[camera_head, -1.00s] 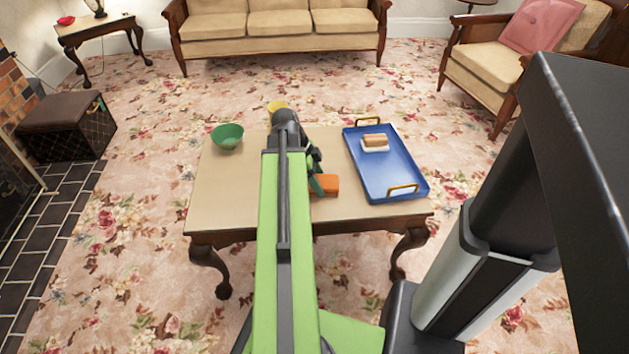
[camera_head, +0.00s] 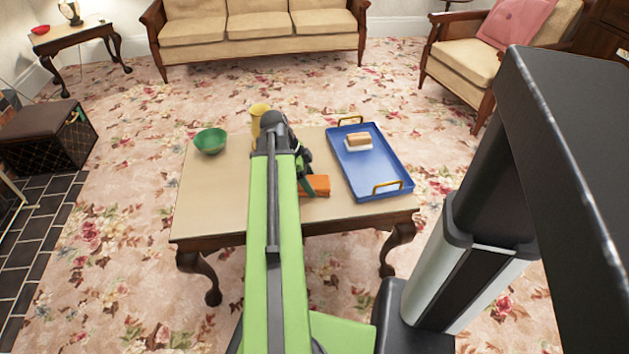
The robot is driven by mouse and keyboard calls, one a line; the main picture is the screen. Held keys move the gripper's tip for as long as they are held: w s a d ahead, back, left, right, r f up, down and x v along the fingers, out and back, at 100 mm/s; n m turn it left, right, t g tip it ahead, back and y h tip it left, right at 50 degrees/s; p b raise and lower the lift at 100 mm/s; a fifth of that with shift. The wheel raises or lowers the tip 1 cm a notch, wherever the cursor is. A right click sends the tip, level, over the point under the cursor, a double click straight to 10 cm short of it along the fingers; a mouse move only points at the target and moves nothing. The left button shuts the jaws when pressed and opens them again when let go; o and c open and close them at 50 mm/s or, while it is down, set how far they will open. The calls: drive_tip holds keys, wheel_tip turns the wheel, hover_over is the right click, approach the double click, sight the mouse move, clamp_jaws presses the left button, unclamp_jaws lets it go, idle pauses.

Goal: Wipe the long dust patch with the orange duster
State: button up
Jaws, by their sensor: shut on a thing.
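The orange duster (camera_head: 316,185) is at the table top, right of my arm and left of the blue tray. My gripper (camera_head: 306,183) is shut on it, mostly hidden behind my arm. I cannot tell whether the duster touches the table (camera_head: 216,192). The long dust patch cannot be made out; my arm covers the middle of the table top.
A blue tray (camera_head: 352,178) with gold handles holds a sponge-like block (camera_head: 358,140) on a white dish. A green bowl (camera_head: 210,141) stands at the back left, and a yellow cup (camera_head: 258,112) at the back edge. The table's left front is clear.

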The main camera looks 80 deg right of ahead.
drive_tip(key=shift+w+a, duration=0.65)
drive_tip(key=shift+w, duration=0.8)
drive_tip(key=shift+w+a, duration=0.6)
drive_tip(key=shift+w, duration=0.85)
drive_tip(key=shift+w+a, duration=0.65)
drive_tip(key=shift+w, duration=0.8)
drive_tip(key=shift+w+a+f, duration=0.1)
drive_tip(key=shift+w+a, duration=0.3)
drive_tip(key=shift+w, duration=0.5)
drive_tip(key=shift+w+a, duration=0.4)
drive_tip(key=shift+w, duration=0.45)
wheel_tip(320, 180, up, 6)
drive_tip(key=p, duration=0.6)
wheel_tip(320, 180, up, 3)
drive_tip(key=p, duration=0.3)
